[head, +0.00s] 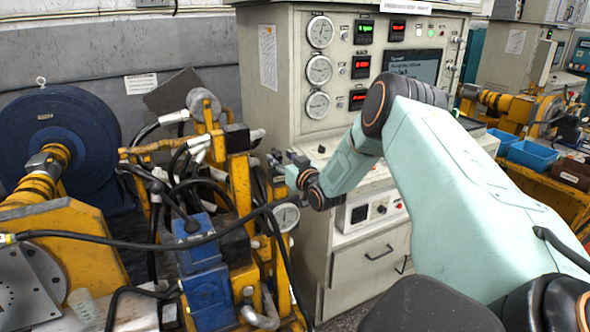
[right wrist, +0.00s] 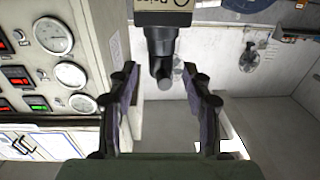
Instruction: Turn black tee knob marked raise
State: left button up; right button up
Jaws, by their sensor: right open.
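My right gripper (head: 282,167) reaches left across the front of the control cabinet, close to the yellow hydraulic stand (head: 240,185). In the right wrist view my right gripper (right wrist: 163,112) is open, with its two dark fingers apart and nothing between them. A dark fitting with a short rounded end (right wrist: 162,60) shows beyond the fingers, near the middle. It looks apart from both fingers. I cannot tell whether it is the tee knob, and no "raise" marking is readable. In the head view I cannot make out the knob. My left gripper is not in view.
The control cabinet (head: 262,110) carries gauges and red and green displays; the gauges (right wrist: 53,37) show inverted in the wrist view. Black hoses (head: 110,240) cross the stand. A blue motor (head: 60,135) stands at left. Blue bins (head: 532,154) are at right.

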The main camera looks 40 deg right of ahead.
jog(key=v, duration=0.8)
jog(key=shift+s, duration=0.35)
jog(key=shift+a, duration=0.1)
